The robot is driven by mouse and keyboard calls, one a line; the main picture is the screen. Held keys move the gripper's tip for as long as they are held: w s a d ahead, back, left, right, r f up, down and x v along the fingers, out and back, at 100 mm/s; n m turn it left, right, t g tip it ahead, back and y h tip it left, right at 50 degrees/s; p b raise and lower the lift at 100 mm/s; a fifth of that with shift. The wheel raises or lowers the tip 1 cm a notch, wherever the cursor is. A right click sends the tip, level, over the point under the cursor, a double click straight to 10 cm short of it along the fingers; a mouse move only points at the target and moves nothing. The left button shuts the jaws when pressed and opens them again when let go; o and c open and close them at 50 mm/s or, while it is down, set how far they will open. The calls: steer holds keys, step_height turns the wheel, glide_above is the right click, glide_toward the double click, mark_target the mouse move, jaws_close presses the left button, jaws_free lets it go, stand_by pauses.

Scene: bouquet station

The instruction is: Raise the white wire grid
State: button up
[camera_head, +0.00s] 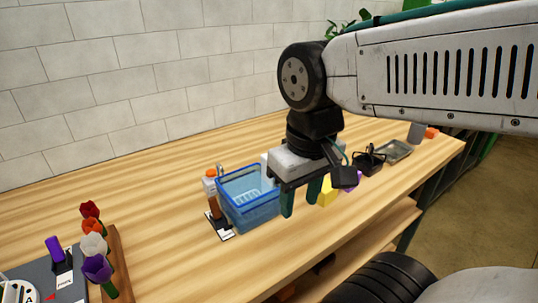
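A pale, grid-like patch, likely the white wire grid (246,198), shows inside the blue see-through bin (253,219). It is small, and the bin wall in front blurs its outline. My gripper (301,203) points down just right of the bin. Its two dark green fingers are apart, and I see nothing held between them. The left finger overlaps the bin's right edge in the picture; I cannot tell whether they touch.
A brown upright piece on a labelled stand (219,220) is close left of the bin. A yellow block (327,193) is right of my gripper. A black basket (369,162) and a grey tray (393,151) lie farther right. Flowers (94,245) stand front left. The table between is clear.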

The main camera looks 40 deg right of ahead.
steer(key=shift+g, duration=0.4)
steer(key=w+d+r, duration=0.1)
steer(key=w+d, duration=0.1)
steer(key=w, duration=0.4)
steer(key=w+d+r, duration=0.1)
steer(key=w+d, duration=0.1)
steer(key=w, duration=0.4)
steer(key=w+d+r, duration=0.2)
steer(key=w, duration=0.5)
steer(key=shift+d, duration=0.35)
steer(key=shift+s+f, duration=0.1)
step_height(320, 180, down, 7)
steer(key=shift+f, duration=0.15)
jaws_close()
step_height(320, 180, up, 8)
steer(key=shift+r, duration=0.1)
